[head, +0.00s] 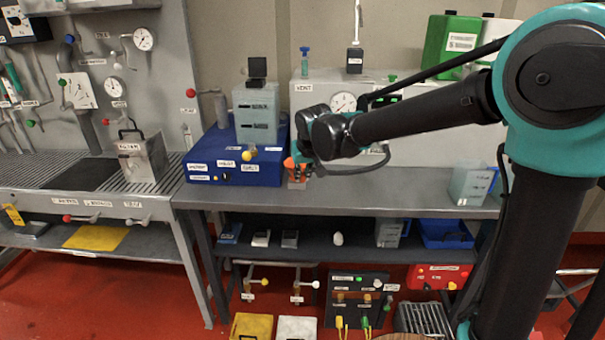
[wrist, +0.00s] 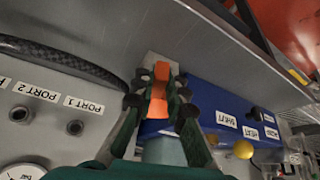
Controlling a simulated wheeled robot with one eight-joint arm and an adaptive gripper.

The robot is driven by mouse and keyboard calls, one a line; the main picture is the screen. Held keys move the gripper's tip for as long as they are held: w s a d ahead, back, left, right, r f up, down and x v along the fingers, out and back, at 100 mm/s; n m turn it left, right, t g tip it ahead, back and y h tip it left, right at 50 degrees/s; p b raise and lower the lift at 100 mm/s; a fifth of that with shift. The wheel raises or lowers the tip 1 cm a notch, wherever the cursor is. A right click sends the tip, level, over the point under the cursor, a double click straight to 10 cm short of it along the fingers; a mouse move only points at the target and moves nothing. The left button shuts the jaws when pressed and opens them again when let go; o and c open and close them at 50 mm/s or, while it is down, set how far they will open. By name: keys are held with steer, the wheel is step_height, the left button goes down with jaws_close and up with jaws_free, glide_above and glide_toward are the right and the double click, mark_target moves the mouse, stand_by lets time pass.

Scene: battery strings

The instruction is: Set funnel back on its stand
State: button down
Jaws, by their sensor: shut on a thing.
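My gripper (head: 297,165) is low over the back bench, just right of the blue box. In the wrist view its dark green and black fingers (wrist: 158,98) are shut on a small orange thing, which I take to be the funnel (wrist: 159,88). The orange also shows in the head view, partly hidden by the fingers. A small pale block (head: 297,184), likely the stand, is on the bench right below it. It shows behind the orange in the wrist view (wrist: 157,62). I cannot tell whether the funnel touches it.
The blue box (head: 232,173) with a pale tank (head: 256,112) and yellow knob (head: 247,156) stands close on the left. A grey vent panel with a gauge (head: 343,102) is behind. The bench top (head: 395,187) to the right is clear up to a clear container (head: 470,186).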

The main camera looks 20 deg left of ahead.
steer(key=shift+f, duration=0.25)
steer(key=c, duration=1.5)
jaws_free()
steer(key=shift+o, duration=0.2)
